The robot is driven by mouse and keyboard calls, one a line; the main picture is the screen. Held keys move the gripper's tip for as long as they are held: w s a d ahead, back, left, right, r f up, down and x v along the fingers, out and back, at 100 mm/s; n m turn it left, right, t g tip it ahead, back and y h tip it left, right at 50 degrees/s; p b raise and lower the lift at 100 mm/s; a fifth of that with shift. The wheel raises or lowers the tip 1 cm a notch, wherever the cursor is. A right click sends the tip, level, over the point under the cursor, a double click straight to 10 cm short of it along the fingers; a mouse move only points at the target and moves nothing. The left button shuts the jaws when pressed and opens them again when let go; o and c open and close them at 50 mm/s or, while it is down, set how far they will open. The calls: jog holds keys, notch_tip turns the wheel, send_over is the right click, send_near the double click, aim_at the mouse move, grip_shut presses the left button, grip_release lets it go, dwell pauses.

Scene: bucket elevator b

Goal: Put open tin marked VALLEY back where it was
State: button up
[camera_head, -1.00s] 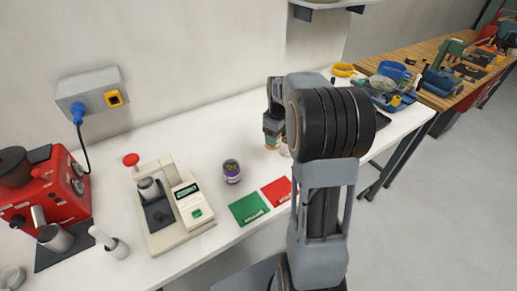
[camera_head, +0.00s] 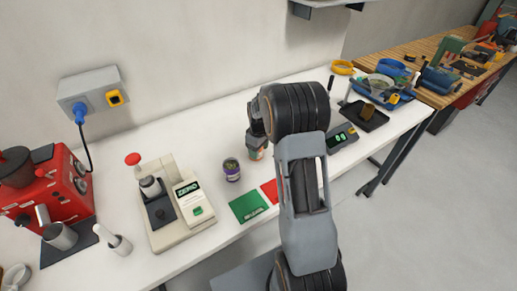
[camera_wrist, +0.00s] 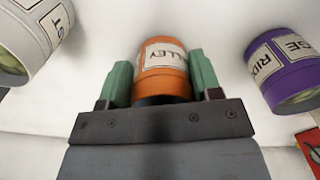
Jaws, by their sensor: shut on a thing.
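My gripper (camera_wrist: 158,85) is shut on the orange tin marked VALLEY (camera_wrist: 160,60); its label shows partly as "LLEY" between the green finger pads. In the head view my gripper (camera_head: 257,146) points down, and part of the tin (camera_head: 257,154) shows under it. Whether the tin touches the table is unclear. A purple tin marked RIDGE (camera_wrist: 285,70) stands to the right in the wrist view and left of my gripper in the head view (camera_head: 231,170). A white tin (camera_wrist: 35,40) with a label ending in "ST" is at the left of the wrist view.
A green card (camera_head: 248,207) and a partly hidden red card (camera_head: 269,190) lie in front. A beige device (camera_head: 175,210) and a red machine (camera_head: 48,195) stand left. A small scale (camera_head: 341,138) and a dark tray (camera_head: 365,117) are right. The table behind the purple tin is clear.

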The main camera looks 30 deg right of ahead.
jog(key=shift+f, duration=0.15)
jog(key=o, duration=1.3)
notch_tip(320, 180, up, 12)
jog(key=s+a+r+m+t, duration=0.2)
jog(key=s+a+r, duration=0.4)
jog(key=s, duration=0.3)
jog(key=shift+s+a+f+m+t+b, duration=0.15)
jog(key=shift+s+a+f+m+t, duration=0.4)
jog(key=shift+s, duration=1.45)
jog(key=shift+s+a+f+m+t+b, duration=0.15)
jog(key=shift+s+a+m, duration=0.55)
jog(key=shift+s+a, duration=0.9)
jog(key=shift+s+a+f+m+t+b, duration=0.25)
jog(key=shift+s+a+m, duration=0.3)
jog(key=shift+s, duration=1.85)
